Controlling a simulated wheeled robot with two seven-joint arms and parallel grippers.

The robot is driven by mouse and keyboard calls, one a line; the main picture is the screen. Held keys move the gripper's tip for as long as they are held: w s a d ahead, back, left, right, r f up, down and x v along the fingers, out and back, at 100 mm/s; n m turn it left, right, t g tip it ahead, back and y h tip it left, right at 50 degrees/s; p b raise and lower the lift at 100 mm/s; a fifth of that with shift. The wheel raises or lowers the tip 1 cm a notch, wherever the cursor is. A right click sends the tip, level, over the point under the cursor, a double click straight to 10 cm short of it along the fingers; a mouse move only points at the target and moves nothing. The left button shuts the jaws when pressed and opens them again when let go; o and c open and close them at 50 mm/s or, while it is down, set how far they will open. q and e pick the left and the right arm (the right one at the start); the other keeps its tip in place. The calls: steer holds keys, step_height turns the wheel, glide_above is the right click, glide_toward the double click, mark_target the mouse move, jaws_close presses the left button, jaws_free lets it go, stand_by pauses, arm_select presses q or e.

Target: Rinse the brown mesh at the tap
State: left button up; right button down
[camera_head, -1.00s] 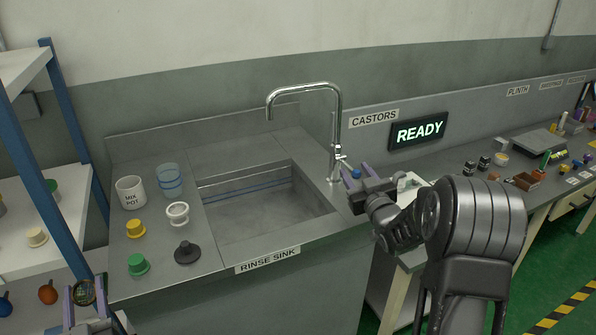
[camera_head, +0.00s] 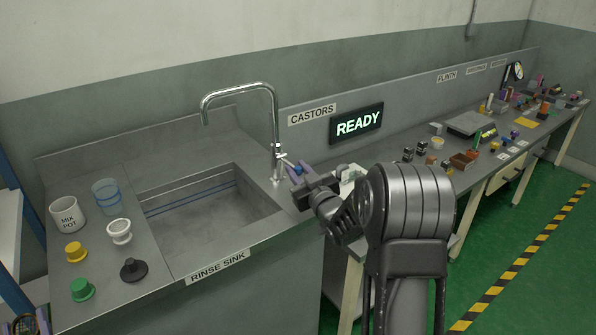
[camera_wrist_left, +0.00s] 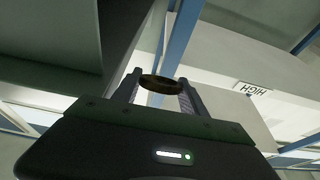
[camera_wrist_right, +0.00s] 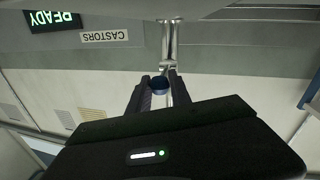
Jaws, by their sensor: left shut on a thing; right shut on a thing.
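The brown mesh (camera_wrist_left: 160,84) is a round disc with a dark rim, seen nearly edge-on in the left wrist view. My left gripper (camera_head: 27,326) is shut on it; in the head view only its tips show at the bottom left corner, left of the sink. The chrome tap (camera_head: 275,130) stands at the sink's back right, its spout over the sink (camera_head: 205,218). No water shows. My right gripper (camera_head: 300,180) is shut on a blue knob (camera_wrist_right: 160,85), which appears to be on the tap's lever; the fingers partly hide it.
Left of the sink stand a MIX POT mug (camera_head: 67,217), a clear blue-banded cup (camera_head: 106,196), a white cup (camera_head: 119,231), and yellow (camera_head: 75,252), green (camera_head: 82,290) and dark (camera_head: 133,270) pieces. A blue-posted shelf (camera_head: 12,295) is at far left. A cluttered bench is right.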

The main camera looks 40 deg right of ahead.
stand_by(0.6)
